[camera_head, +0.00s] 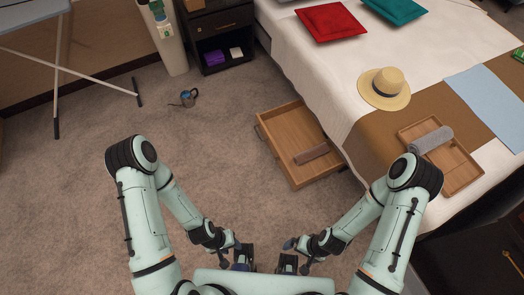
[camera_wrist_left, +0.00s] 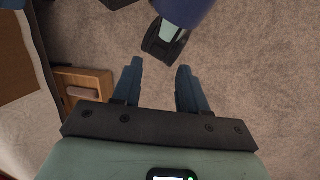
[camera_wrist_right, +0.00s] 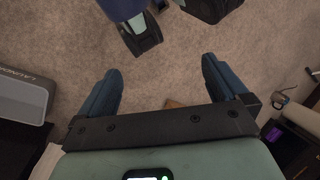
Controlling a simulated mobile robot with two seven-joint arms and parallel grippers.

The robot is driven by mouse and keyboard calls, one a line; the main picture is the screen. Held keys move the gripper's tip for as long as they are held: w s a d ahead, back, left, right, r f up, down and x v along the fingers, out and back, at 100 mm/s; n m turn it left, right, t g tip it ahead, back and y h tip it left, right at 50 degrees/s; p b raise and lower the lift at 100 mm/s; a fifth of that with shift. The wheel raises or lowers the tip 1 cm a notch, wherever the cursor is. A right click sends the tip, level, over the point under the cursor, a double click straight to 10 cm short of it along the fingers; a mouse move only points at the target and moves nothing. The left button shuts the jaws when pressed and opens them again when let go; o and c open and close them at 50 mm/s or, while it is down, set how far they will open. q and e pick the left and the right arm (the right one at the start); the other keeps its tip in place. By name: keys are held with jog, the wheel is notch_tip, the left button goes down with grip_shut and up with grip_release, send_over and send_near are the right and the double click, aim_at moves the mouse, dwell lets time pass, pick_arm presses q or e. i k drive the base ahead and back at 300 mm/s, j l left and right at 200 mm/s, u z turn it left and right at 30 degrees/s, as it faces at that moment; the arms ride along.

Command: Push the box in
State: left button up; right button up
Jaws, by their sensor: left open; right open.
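The box (camera_head: 285,122) is a shallow open wooden drawer on the carpet, sticking out from the side of the bed. A brown rolled item (camera_head: 312,155) lies in it. In the left wrist view, part of the box (camera_wrist_left: 102,76) shows at the left, beyond the fingers. My left gripper (camera_head: 243,257) is low at the front, left of the box and apart from it; its fingers (camera_wrist_left: 160,85) are open and empty. My right gripper (camera_head: 287,263) is beside it, in front of the box and apart from it; its fingers (camera_wrist_right: 162,85) are open and empty.
The bed (camera_head: 310,62) fills the right side, with a straw hat (camera_head: 384,87) and a wooden tray (camera_head: 460,178) on it. A dark nightstand (camera_head: 217,30) stands behind. A blue-grey mug-like object (camera_head: 189,97) is on the floor. The carpet (camera_head: 90,200) left of the box is largely clear.

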aim_at(289, 129)
jog(key=i+z, duration=0.1)
jog(key=z, duration=0.3)
jog(key=j+z, duration=0.15)
jog(key=z, duration=0.3)
jog(key=i+j+z, duration=0.1)
jog(key=z, duration=0.3)
jog(key=i+j+z, duration=0.2)
jog(key=j, duration=0.15)
jog(key=j+z, duration=0.2)
jog(key=i+j+z, duration=0.15)
jog(key=j, duration=1.1)
jog(key=i+z, duration=0.05)
